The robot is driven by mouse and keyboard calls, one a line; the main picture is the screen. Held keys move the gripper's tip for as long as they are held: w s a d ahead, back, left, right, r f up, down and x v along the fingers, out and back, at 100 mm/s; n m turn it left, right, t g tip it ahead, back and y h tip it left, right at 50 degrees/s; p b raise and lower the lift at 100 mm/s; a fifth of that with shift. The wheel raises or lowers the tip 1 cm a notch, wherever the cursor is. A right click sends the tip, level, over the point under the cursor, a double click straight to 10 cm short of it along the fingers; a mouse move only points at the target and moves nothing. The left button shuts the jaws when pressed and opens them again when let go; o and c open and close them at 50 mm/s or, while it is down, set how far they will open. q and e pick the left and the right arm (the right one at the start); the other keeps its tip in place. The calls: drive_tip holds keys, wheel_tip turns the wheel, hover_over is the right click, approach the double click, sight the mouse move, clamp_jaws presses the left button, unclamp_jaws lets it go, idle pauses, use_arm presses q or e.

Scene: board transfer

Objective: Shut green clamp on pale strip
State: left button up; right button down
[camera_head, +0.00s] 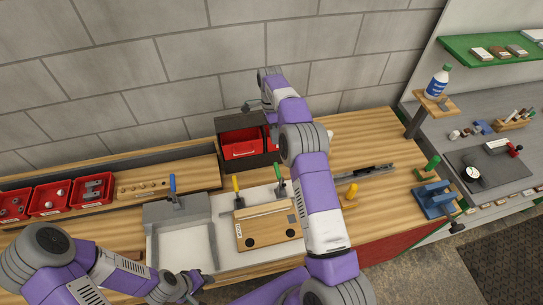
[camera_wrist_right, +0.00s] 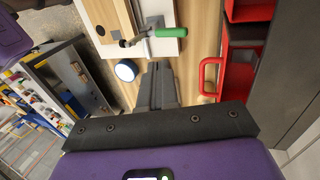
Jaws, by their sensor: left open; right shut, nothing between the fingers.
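The green clamp (camera_head: 280,180) stands at the back right of a wooden board (camera_head: 262,232) on a white fixture (camera_head: 222,222). Its handle points up in the head view. In the right wrist view the green clamp (camera_wrist_right: 170,32) lies just beyond my fingertips, apart from them, with its metal arm to the left. A pale strip is hard to pick out; a light band runs along the board's back edge (camera_head: 262,209). My right gripper (camera_wrist_right: 160,68) is shut and empty; my arm mostly hides it in the head view. My left gripper (camera_head: 186,287) is open and empty at the front left.
A yellow clamp (camera_head: 237,190) stands on the board's left, a blue-handled clamp (camera_head: 173,184) behind a grey tray (camera_head: 150,245). A dark box with a red drawer (camera_head: 240,145) is behind; its red handle (camera_wrist_right: 208,78) is close right of my right fingers. Red bins (camera_head: 50,197) stand left.

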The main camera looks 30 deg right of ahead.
drive_tip(key=s+f, duration=0.2)
drive_tip(key=s, duration=0.1)
drive_tip(key=b, duration=0.2)
approach(278, 175)
drive_tip(key=shift+s, duration=0.55)
drive_tip(key=shift+s+a+f+b, duration=0.25)
drive_tip(key=shift+s+f+b, duration=0.65)
drive_tip(key=shift+s, duration=0.05)
use_arm(q)
drive_tip(key=shift+s+f+b, duration=0.1)
drive_tip(key=shift+s+f, duration=0.1)
drive_tip(key=shift+f, duration=0.5)
drive_tip(key=shift+s+f+b, duration=0.15)
drive_tip(key=shift+s+f, duration=0.05)
drive_tip(key=shift+f, duration=0.5)
drive_tip(key=shift+s+f+b, duration=0.1)
drive_tip(key=shift+s+f, duration=0.1)
drive_tip(key=shift+f, duration=0.5)
use_arm(e)
drive_tip(key=shift+s+a+f, duration=0.1)
drive_tip(key=shift+s+a, duration=0.05)
drive_tip(key=shift+s, duration=0.5)
drive_tip(key=shift+s+a+f, duration=0.1)
drive_tip(key=shift+s+a, duration=0.1)
drive_tip(key=shift+s, duration=0.45)
use_arm(q)
drive_tip(key=shift+f, duration=0.1)
